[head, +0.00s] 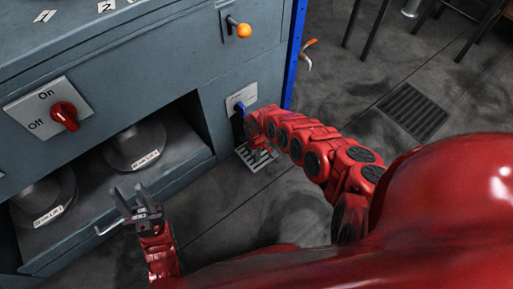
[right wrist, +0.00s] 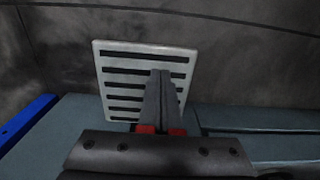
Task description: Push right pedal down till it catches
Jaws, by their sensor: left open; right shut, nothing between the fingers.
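The right pedal, a light metal plate with dark slots, shows low at the right end of the machine in the head view (head: 262,172). It also shows in the right wrist view (right wrist: 118,75). My right gripper (right wrist: 160,78) is shut and empty, with its fingertips in front of the pedal plate. I cannot tell whether they touch it. In the head view my right arm hides part of the pedal. My left gripper (head: 133,203) is open and empty, in front of the machine's lower opening and away from the pedal.
The grey machine (head: 190,65) has a red on/off knob (head: 64,115), an orange-ended lever (head: 243,30) and a blue lever (head: 239,109) above the pedal. Two grey hat-form shapes stand in its lower opening. A blue post (head: 295,55) edges it. The floor right of it is mostly clear.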

